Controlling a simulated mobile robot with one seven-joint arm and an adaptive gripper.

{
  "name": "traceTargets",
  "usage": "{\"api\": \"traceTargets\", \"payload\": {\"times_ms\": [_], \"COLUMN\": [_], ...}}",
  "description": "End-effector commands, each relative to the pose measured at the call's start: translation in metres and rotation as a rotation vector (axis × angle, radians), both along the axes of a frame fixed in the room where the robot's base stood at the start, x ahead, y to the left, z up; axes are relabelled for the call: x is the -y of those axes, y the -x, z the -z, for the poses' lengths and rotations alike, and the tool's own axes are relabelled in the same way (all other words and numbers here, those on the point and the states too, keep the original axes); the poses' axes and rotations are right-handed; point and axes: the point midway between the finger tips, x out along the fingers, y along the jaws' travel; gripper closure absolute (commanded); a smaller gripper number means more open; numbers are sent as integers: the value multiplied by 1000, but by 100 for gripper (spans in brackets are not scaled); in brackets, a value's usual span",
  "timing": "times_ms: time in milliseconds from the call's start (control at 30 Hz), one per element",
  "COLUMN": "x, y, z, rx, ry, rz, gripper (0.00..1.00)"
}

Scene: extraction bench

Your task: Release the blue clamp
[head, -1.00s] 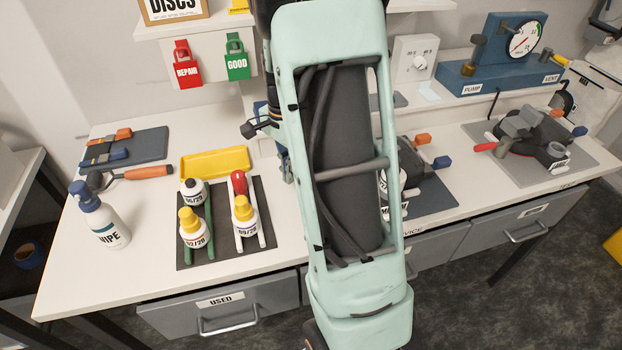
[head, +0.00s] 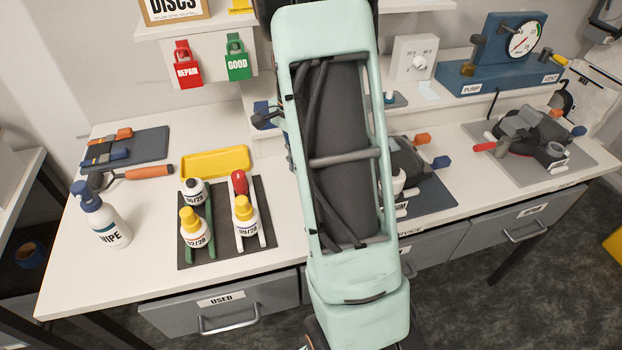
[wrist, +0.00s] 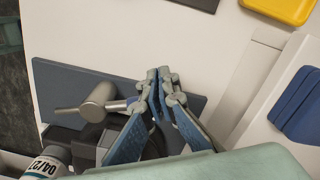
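Blue clamp handles show in several places in the head view: one on the middle extraction unit (head: 440,162), one on the right unit (head: 578,131), and a blue-handled piece (head: 105,157) on the left grey mat. An orange handle (head: 421,140) sits beside the middle one. In the wrist view my gripper (wrist: 160,76) has its fingertips close together with no object visible between them. It is over the blue-grey mat (wrist: 75,75), beside a grey cylindrical knob (wrist: 98,103) on a rod. My arm hides the middle unit's left part.
Several bottles stand on the dark mat (head: 222,250), with a yellow tray (head: 215,161) behind. A spray bottle (head: 103,216) stands at the left. The white bench (head: 120,275) is clear at front left.

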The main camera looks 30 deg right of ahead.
Motion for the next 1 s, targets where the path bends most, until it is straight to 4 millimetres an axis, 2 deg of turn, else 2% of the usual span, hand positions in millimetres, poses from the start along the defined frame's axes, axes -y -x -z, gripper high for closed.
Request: {"api": "traceTargets", "payload": {"times_ms": [367, 1000], "x": [2, 0], "y": [-1, 6], "z": [-4, -54], "rx": [3, 0], "ry": [2, 1], "rz": [0, 0], "gripper": [100, 100]}}
